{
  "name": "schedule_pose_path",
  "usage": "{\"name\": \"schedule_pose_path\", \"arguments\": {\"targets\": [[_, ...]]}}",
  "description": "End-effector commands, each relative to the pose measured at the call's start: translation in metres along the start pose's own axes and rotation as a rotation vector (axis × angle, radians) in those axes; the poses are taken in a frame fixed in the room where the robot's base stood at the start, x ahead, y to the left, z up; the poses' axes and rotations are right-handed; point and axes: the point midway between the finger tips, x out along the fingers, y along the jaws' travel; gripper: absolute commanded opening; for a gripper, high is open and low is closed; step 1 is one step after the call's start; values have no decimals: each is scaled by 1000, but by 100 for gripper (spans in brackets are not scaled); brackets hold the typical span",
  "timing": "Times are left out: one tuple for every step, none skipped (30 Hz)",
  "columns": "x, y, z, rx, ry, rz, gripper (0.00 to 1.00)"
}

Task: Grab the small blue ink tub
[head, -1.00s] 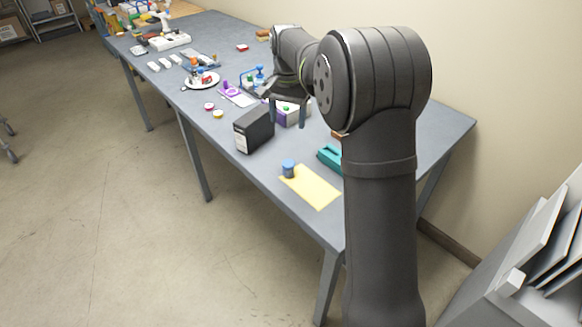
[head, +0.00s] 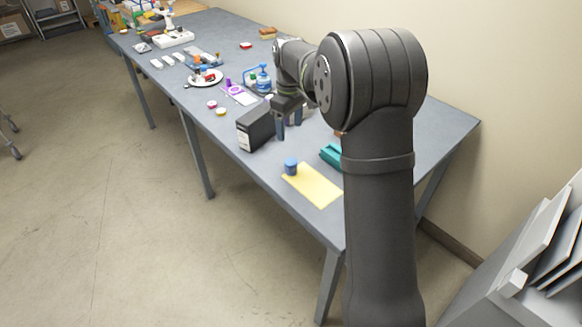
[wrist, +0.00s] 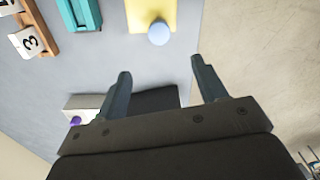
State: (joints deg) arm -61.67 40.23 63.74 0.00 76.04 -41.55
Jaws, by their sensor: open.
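The small blue ink tub (head: 291,167) stands at the near left corner of a yellow sheet (head: 313,185) on the grey table. In the wrist view the tub (wrist: 159,33) shows as a pale blue round lid at the lower edge of the yellow sheet (wrist: 150,12). My gripper (head: 289,136) is open and empty, pointing down beside a black box, farther up the table than the tub. In the wrist view my gripper's fingers (wrist: 160,68) are wide apart, with the tub beyond and between them.
The black box (head: 255,128) stands between my gripper and the table's front edge. A teal object (head: 331,155) lies near the yellow sheet. Numbered white blocks (wrist: 26,41) sit on a wooden holder. A white plate (head: 205,77) and several small things lie farther along the table.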

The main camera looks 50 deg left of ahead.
Motion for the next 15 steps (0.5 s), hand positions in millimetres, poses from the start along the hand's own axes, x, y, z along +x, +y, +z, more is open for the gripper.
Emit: {"name": "schedule_pose_path", "arguments": {"targets": [[13, 0, 1, 1, -3, -3, 65], [20, 0, 1, 1, -4, -3, 65], [29, 0, 1, 1, -3, -3, 65], [36, 0, 1, 2, -4, -4, 65], [42, 0, 1, 2, -3, -3, 65], [50, 0, 1, 2, -3, -3, 65], [57, 0, 1, 2, -3, -3, 65], [64, 0, 1, 2, -4, -3, 65], [71, 0, 1, 2, -3, -2, 65], [75, 0, 1, 3, -2, -2, 65], [80, 0, 1, 3, -2, -2, 65], [85, 0, 1, 3, -1, -1, 65], [88, 0, 1, 3, -1, -1, 65], [91, 0, 1, 3, -1, -1, 65], [93, 0, 1, 3, -1, -1, 65]]}}
